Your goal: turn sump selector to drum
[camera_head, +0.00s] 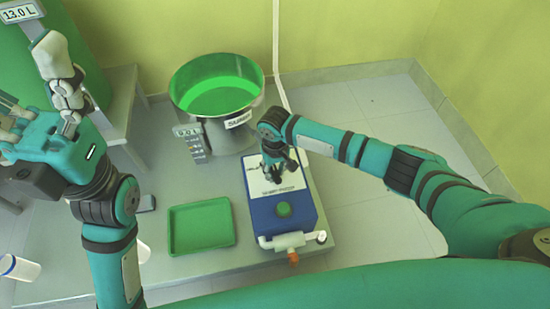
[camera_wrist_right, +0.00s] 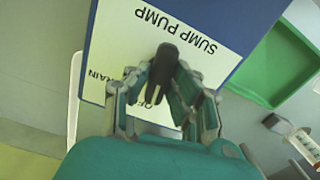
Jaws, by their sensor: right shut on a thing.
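The sump pump is a blue box with a white top plate (camera_head: 262,184), on a low grey platform. In the right wrist view its plate (camera_wrist_right: 125,45) reads "SUMP PUMP" upside down, with partly hidden words ending in "RAIN" and starting with "OF". My right gripper (camera_head: 277,170) is over the plate. In the right wrist view the right gripper (camera_wrist_right: 160,92) is shut on the black selector handle (camera_wrist_right: 166,58), whose end sticks out beyond the fingers. The word "drum" is not visible. My left gripper (camera_head: 42,118) is at the left edge, its fingers apart.
A steel sump basin (camera_head: 218,122) with green liquid stands behind the pump. A green tray (camera_head: 202,226) lies left of the pump. Clear floor lies to the right.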

